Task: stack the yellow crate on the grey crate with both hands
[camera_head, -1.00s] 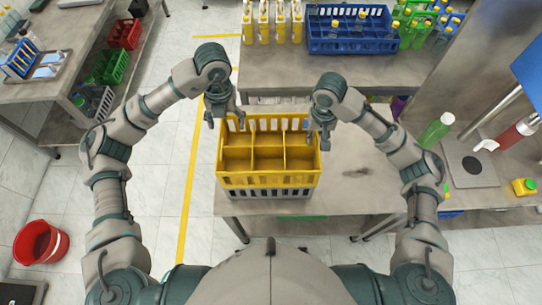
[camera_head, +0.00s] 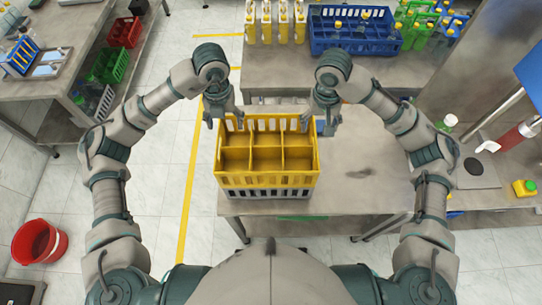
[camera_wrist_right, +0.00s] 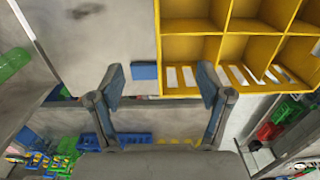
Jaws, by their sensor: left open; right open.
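The yellow crate (camera_head: 266,180) sits on top of the grey crate (camera_head: 270,193) on the near table. It is empty, with several compartments, and looks level. Only a low strip of the grey crate shows below it. My left gripper (camera_head: 220,121) is open at the crate's far left corner. My right gripper (camera_head: 318,124) is open at the far right corner.
A blue crate (camera_head: 322,45) with bottles and several yellow bottles (camera_head: 275,28) stand on the far table. A small blue object (camera_wrist_right: 145,72) is at the table's edge. The table right of the crates (camera_head: 360,150) is clear. A red bucket (camera_head: 40,243) is on the floor.

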